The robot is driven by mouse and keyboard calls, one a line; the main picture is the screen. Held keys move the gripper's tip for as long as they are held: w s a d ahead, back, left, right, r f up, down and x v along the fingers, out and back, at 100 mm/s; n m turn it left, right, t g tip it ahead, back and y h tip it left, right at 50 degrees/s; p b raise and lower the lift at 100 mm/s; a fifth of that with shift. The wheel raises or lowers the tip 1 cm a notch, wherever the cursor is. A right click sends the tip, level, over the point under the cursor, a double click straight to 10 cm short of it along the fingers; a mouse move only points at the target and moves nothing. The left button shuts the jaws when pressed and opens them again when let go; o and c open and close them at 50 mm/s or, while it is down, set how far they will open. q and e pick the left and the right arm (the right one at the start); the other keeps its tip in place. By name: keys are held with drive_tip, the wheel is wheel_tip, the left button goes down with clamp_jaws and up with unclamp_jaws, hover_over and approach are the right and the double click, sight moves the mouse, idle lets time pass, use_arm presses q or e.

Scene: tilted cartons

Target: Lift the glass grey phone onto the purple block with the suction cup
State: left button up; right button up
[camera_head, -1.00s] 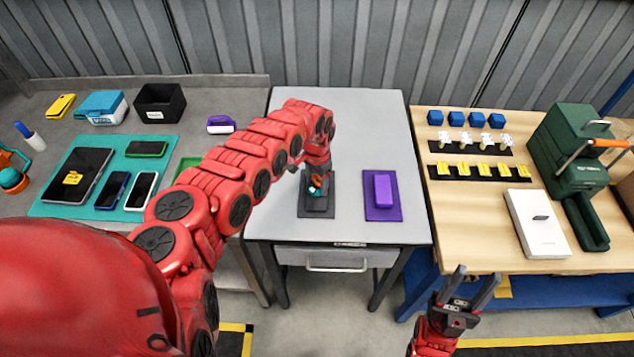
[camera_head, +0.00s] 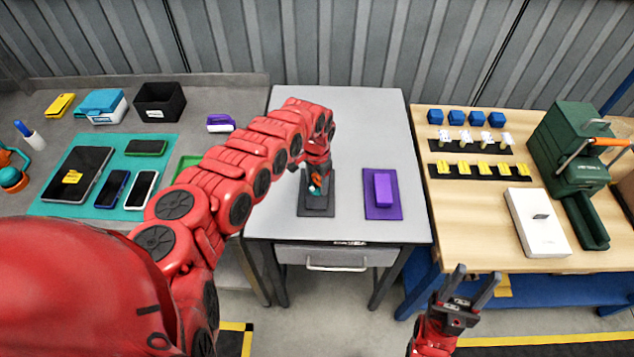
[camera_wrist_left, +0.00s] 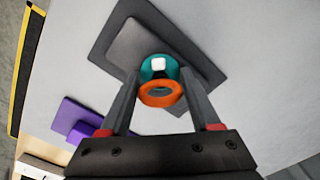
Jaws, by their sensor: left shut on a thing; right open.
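My left gripper (camera_head: 314,182) is shut on the suction cup (camera_wrist_left: 159,68), which is teal with an orange ring. It holds the cup over the grey phone (camera_wrist_left: 130,45), which lies on a darker pad (camera_head: 318,212) on the middle table. The cup and fingers hide part of the phone. I cannot tell whether the cup touches it. The purple block (camera_head: 383,188) sits on a purple mat to the right of the dark pad; it also shows at lower left in the left wrist view (camera_wrist_left: 82,132). My right gripper (camera_head: 474,280) is open and empty, in front of the right bench.
The middle table (camera_head: 365,125) is clear behind the pads. The left bench holds a teal mat (camera_head: 165,150) with a tablet and phones, and a black bin (camera_head: 160,103). The right bench holds a white box (camera_head: 538,222), a green press (camera_head: 570,150) and rows of small parts.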

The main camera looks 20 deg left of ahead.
sight(317, 175)
use_arm(q)
wheel_tip(317, 175, up, 5)
drive_tip(key=p, duration=0.4)
idle(0.3)
drive_tip(key=shift+w, duration=0.1)
wheel_tip(317, 175, up, 10)
drive_tip(key=w+d+n+b, duration=0.1)
drive_tip(key=n+b, duration=0.4)
drive_tip(key=b, duration=1)
drive_tip(key=shift+w+d+f+n, duration=0.15)
drive_tip(key=shift+w+d+n, duration=0.2)
drive_tip(key=shift+d, duration=0.45)
